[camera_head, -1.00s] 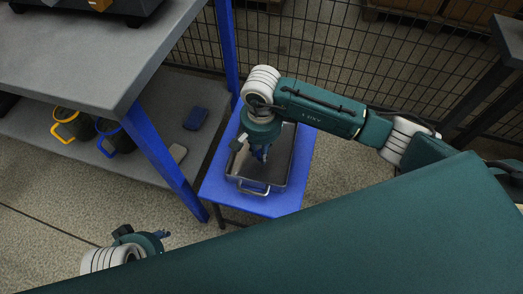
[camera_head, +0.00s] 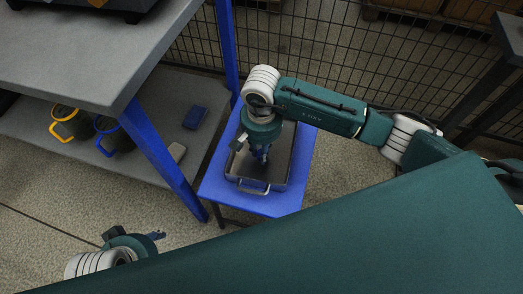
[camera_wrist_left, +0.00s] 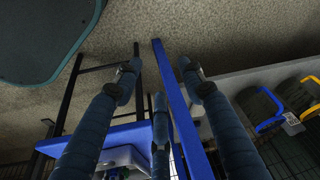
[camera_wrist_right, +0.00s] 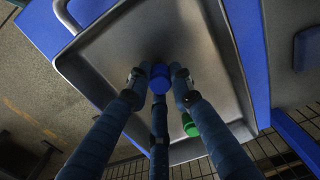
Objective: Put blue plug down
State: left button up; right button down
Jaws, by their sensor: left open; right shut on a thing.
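The blue plug (camera_wrist_right: 160,76) is held between the fingertips of my right gripper (camera_wrist_right: 158,84), over the metal tray (camera_wrist_right: 112,62). Its underside is hidden, so I cannot tell whether it touches the tray floor. In the head view my right gripper (camera_head: 262,156) points down into the tray (camera_head: 283,165), and the plug is too small to make out. A green plug (camera_wrist_right: 190,125) is in the tray beside the fingers. My left gripper (camera_head: 158,236) is open and empty, low at the left, away from the tray; its spread fingers show in the left wrist view (camera_wrist_left: 158,85).
The tray sits on a small blue table (camera_head: 212,187). A grey workbench (camera_head: 90,60) with blue legs stands left. Its lower shelf (camera_head: 165,105) holds dark buckets with yellow and blue handles and a blue box (camera_head: 195,117). A wire mesh fence (camera_head: 300,45) runs behind.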

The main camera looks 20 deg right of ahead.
jog(key=shift+f, duration=0.1)
jog(key=c, duration=1.5)
grip_release()
jog(key=shift+c, duration=0.2)
pick_arm(q)
jog(key=shift+a+r, duration=0.1)
jog(key=shift+r, duration=0.2)
pick_arm(e)
jog(key=shift+r, duration=0.2)
notch_tip(320, 180, up, 2)
jog(key=shift+w+r+p, duration=0.15)
jog(key=shift+r+p, duration=0.05)
jog(key=shift+p, duration=0.7)
pick_arm(q)
jog(key=s+p+x, duration=0.1)
jog(key=s+x, duration=0.1)
jog(key=x, duration=0.8)
jog(key=shift+d+f+g, duration=0.2)
jog(key=shift+f+g, duration=0.1)
jog(key=shift+f, duration=0.05)
pick_arm(e)
notch_tip(320, 180, up, 10)
jog(key=shift+r, duration=0.25)
